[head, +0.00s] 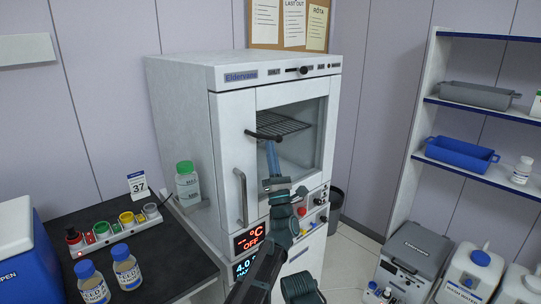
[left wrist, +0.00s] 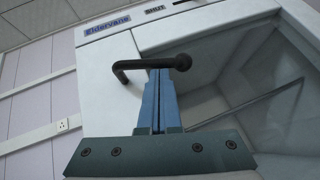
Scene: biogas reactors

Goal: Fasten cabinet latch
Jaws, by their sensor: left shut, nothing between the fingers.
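The cabinet (head: 180,85) is a white upright unit marked "Eldervane", with a window through which a wire shelf shows. A black lever, which looks like the latch (head: 262,135), sticks out near the window's upper left. In the left wrist view the latch (left wrist: 135,66) runs roughly level, with a rounded knob at its right end. My left gripper (head: 270,146) is shut and empty, its blue fingers pointing up at the lever. In the left wrist view the fingertips (left wrist: 160,72) are just under or against the lever near its knob; contact is unclear.
A vertical bar handle (head: 241,197) is on the cabinet front, left of my arm. A dark bench (head: 160,260) with bottles stands at left. A shelf unit with a blue tray (head: 462,153) stands at right, with containers on the floor below. A bin (head: 336,205) is beside the cabinet.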

